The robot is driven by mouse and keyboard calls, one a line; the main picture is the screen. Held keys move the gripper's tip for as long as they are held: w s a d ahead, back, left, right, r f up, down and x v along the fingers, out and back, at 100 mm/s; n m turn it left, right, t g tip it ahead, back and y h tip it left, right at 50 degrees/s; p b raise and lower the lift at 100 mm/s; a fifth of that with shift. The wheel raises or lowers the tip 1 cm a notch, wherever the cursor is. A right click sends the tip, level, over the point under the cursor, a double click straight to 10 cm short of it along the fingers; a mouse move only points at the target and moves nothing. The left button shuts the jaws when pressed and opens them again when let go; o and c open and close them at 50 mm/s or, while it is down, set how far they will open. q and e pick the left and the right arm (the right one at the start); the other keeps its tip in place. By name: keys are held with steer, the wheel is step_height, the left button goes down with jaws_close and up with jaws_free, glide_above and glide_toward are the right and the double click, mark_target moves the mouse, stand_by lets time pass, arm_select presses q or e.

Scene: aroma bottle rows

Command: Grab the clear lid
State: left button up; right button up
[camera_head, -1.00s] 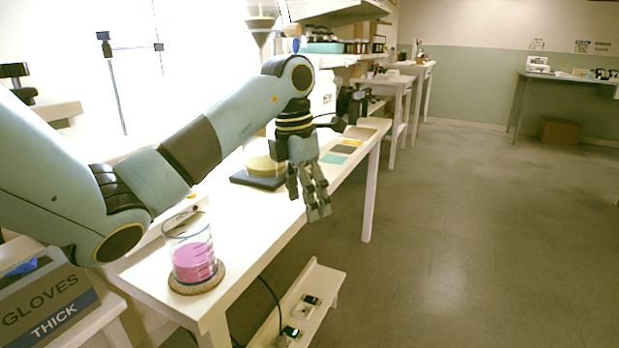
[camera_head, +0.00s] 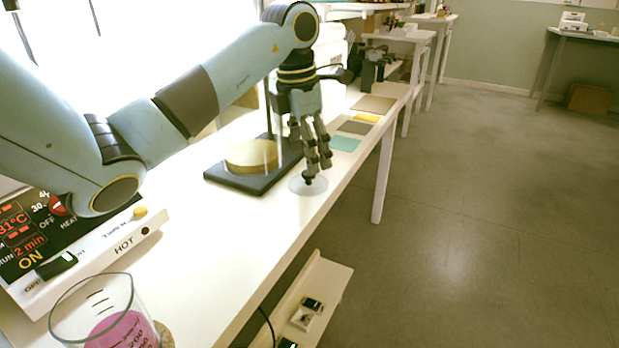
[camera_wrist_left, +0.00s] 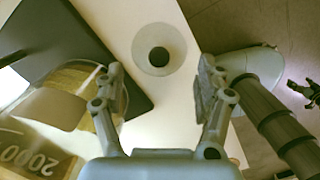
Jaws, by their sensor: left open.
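The clear lid (camera_head: 296,186) is a thin, see-through disc with a dark knob. It lies flat on the white table near its right edge, beside a black stand base. In the left wrist view the lid (camera_wrist_left: 146,62) shows at top middle, with its round black knob in the centre. My left gripper (camera_head: 316,168) points down just above the lid, its fingers partly covering it in the head view. In the wrist view the left gripper (camera_wrist_left: 158,72) is open and empty, with the knob between and beyond the fingertips. My right gripper is not in view.
The black stand base (camera_head: 235,181) carries a yellow disc (camera_head: 250,156) close to the left of the gripper. A beaker of pink liquid (camera_head: 123,330) and a hot plate (camera_head: 75,240) stand at the near end. Coloured cards (camera_head: 345,143) lie beyond. The floor at right is clear.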

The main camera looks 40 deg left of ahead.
mark_target(307, 175)
arm_select(q)
steer(key=f+b, duration=0.1)
steer(key=f, duration=0.4)
steer(key=shift+w+f, duration=0.1)
steer(key=shift+w, duration=0.1)
steer(key=shift+s+f, duration=0.1)
steer(key=shift+s, duration=0.05)
jaws_close()
